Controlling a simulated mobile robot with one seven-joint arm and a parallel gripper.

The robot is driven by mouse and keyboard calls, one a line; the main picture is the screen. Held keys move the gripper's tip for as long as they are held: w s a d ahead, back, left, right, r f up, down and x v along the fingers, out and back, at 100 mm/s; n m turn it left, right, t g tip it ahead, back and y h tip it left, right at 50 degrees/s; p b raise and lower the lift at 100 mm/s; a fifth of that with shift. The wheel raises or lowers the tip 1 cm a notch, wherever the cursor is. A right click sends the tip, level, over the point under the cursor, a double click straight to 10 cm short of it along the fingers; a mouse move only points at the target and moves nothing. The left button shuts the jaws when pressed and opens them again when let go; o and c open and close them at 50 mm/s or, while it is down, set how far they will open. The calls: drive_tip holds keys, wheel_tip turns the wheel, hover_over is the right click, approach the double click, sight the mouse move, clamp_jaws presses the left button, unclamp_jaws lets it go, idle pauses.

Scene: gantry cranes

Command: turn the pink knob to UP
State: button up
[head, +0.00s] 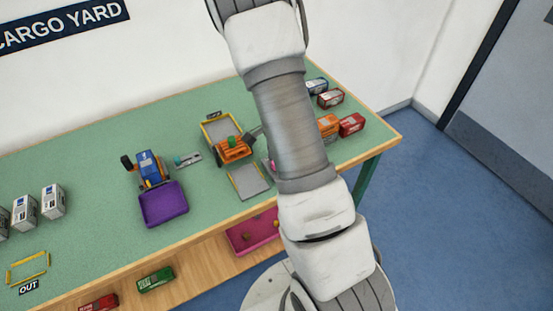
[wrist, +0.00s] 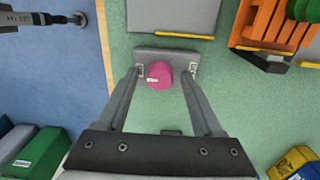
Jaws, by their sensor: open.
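The pink knob (wrist: 159,75) sits on a small grey panel (wrist: 172,55) in the wrist view. A white mark on the knob lies toward its left side. Small labels show at both ends of the panel, too small to read surely. My gripper (wrist: 164,74) is open, with one finger on each side of the knob and gaps between them and it. In the head view a sliver of the pink knob (head: 271,167) shows beside my arm, which hides most of it and my gripper.
An orange crane (head: 233,148) with a green knob stands close to the pink one, with a grey plate (head: 249,181) in front. A blue crane (head: 147,167) with a purple tray (head: 163,204) is further left. Red and orange containers (head: 351,124) lie right of my arm.

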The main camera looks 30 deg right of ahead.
wheel_tip(320, 180, up, 18)
drive_tip(key=p, duration=0.3)
drive_tip(key=shift+f, duration=0.25)
idle(0.3)
drive_tip(key=s+a+r+n+t, duration=0.2)
drive_tip(key=s+a+r+n, duration=0.4)
drive_tip(key=s+r+n, duration=0.2)
drive_tip(key=s+a+r+n+t, duration=0.3)
drive_tip(key=s+a+r+n, duration=0.3)
drive_tip(key=s+r+n, duration=0.3)
drive_tip(key=shift+s+a+r+n+t+p, duration=0.2)
drive_tip(key=shift+s+a+n+t+p, duration=0.15)
drive_tip(key=shift+s, duration=0.4)
